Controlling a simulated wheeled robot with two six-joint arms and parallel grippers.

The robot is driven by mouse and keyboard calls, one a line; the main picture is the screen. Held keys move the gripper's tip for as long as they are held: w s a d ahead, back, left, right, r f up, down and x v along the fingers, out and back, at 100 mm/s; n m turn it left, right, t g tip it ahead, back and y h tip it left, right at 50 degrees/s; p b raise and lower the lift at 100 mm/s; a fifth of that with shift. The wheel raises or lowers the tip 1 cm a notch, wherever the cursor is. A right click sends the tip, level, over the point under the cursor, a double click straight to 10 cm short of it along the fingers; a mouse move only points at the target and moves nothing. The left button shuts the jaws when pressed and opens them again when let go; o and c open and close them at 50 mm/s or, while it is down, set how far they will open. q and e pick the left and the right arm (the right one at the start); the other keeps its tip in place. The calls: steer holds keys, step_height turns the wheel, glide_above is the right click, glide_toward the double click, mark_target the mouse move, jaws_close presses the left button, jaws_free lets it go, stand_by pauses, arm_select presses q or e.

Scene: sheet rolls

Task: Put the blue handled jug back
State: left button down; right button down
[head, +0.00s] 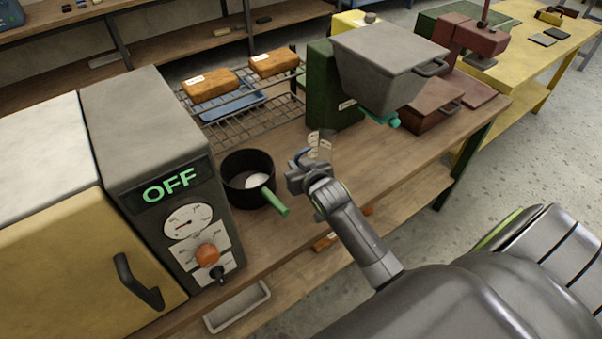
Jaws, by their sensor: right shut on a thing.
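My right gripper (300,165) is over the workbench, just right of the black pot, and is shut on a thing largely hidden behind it. A small blue part (302,154) shows at the fingers, and a pale, see-through body with light marks (321,146) shows just beyond. This looks like the blue handled jug, held at its handle. I cannot tell whether the jug touches the bench top. My left gripper is out of view.
A black pot (236,187) with a green handle and white contents stands left of the gripper. Behind are a wire rack (216,134) with two loaves and a green machine with a grey hopper (375,75). A control box reading OFF (165,187) stands left.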

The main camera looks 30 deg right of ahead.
steer(key=shift+f, duration=1.95)
steer(key=shift+a, duration=0.1)
steer(key=c, duration=1.5)
jaws_free()
steer(key=shift+f, duration=0.15)
steer(key=shift+o, duration=0.2)
steer(key=shift+r, duration=0.25)
steer(key=shift+s, duration=0.3)
steer(key=v, duration=1.1)
steer(key=shift+s, duration=0.2)
steer(key=shift+r, duration=0.1)
